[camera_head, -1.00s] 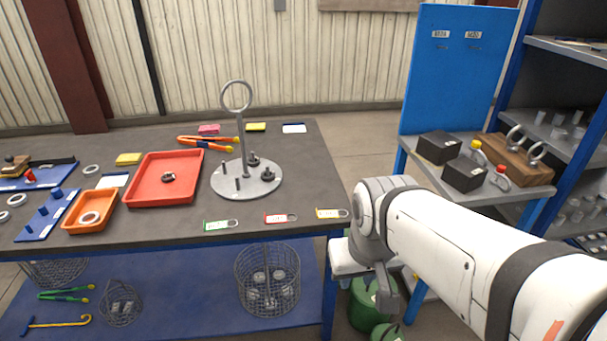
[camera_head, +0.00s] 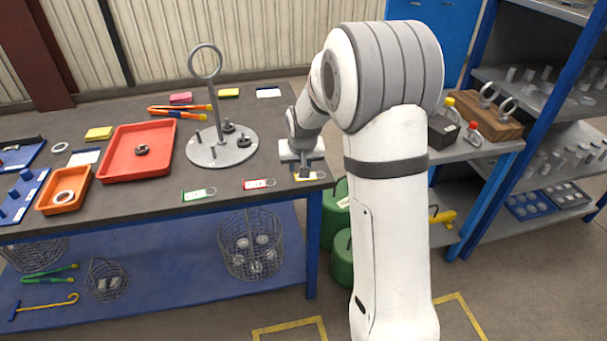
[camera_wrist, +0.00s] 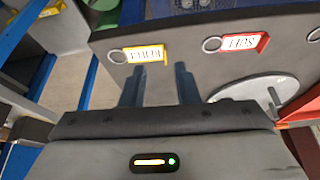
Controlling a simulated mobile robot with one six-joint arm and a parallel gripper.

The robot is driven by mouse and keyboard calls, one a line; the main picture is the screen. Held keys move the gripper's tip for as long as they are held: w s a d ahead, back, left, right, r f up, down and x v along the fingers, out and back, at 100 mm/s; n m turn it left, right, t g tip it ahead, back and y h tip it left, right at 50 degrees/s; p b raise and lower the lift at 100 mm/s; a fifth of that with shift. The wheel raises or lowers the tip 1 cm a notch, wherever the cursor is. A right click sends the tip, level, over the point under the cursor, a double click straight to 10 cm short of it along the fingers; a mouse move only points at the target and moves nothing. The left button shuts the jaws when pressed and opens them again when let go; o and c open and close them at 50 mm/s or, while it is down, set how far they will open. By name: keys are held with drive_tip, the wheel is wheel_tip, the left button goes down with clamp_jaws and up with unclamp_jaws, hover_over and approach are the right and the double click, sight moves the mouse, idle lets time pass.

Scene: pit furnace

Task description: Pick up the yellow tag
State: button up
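The yellow tag (camera_head: 316,176), with a white label and a metal ring, lies flat at the front right corner of the dark table. My gripper (camera_head: 305,170) is over it and partly hides it. In the wrist view the yellow tag (camera_wrist: 146,54) lies just beyond the gap between the two fingertips, with its ring to the left. My gripper (camera_wrist: 157,72) is open, with nothing between its fingers. I cannot tell the exact height of the fingertips above the tag.
A red tag (camera_head: 260,184) and a green tag (camera_head: 199,194) lie to the left along the table's front edge. A round grey stand (camera_head: 222,150) with a tall ring handle is behind them. A red tray (camera_head: 137,167) is farther left. A blue shelf unit (camera_head: 483,130) stands right.

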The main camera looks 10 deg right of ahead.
sight(296, 179)
drive_tip(key=x, duration=0.2)
drive_tip(key=p+x, duration=0.1)
drive_tip(key=x, duration=0.4)
drive_tip(key=shift+w+a+f, duration=0.3)
drive_tip(key=shift+w+a, duration=0.05)
drive_tip(key=shift+w, duration=0.05)
clamp_jaws()
